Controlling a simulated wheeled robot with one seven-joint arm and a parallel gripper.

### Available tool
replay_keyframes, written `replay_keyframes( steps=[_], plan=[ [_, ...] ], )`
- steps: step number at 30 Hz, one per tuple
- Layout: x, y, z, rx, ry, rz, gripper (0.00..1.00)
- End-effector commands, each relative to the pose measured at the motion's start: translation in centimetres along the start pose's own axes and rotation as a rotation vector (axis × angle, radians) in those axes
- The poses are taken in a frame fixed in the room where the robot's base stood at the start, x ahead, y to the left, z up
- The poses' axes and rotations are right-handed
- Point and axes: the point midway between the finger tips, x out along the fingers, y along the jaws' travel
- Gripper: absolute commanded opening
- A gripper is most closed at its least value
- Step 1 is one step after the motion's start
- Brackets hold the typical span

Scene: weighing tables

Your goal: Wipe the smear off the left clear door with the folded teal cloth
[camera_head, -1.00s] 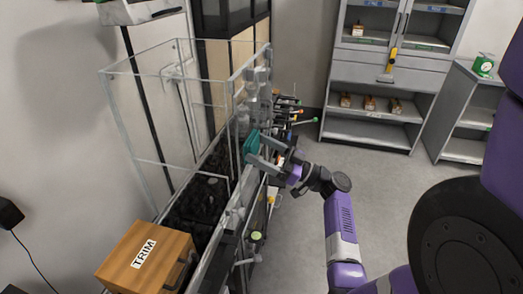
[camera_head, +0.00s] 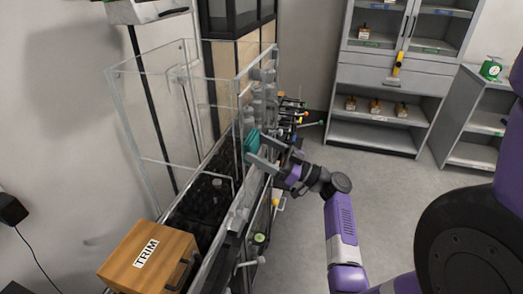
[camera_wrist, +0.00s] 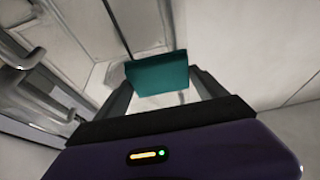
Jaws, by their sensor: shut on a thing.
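The folded teal cloth (camera_head: 251,143) is between the fingers of my gripper (camera_head: 262,152), at the front side of the clear enclosure. It also shows in the wrist view (camera_wrist: 157,74), held between the two fingertips. My gripper is shut on the cloth. In the head view the cloth is beside the clear door panels (camera_head: 243,98); I cannot tell whether it touches them. I cannot make out the smear in either view.
A wooden box marked TRIM (camera_head: 148,258) sits at the near end of the bench. Levers with coloured knobs (camera_head: 290,115) stick out beyond my gripper. A grey cabinet (camera_head: 385,85) stands at the back. The floor (camera_head: 385,190) to the right is clear.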

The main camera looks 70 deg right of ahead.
Motion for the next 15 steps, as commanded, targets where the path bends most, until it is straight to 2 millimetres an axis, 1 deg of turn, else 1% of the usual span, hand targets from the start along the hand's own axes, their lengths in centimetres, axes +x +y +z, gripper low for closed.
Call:
replay_keyframes(
  steps=[4, 15],
  plan=[
    [-0.1, 0.8, 0.3, -0.002, 0.001, -0.001, 0.48],
    [-0.1, 3.0, 0.2, -0.002, 0.001, -0.002, 0.48]
  ],
)
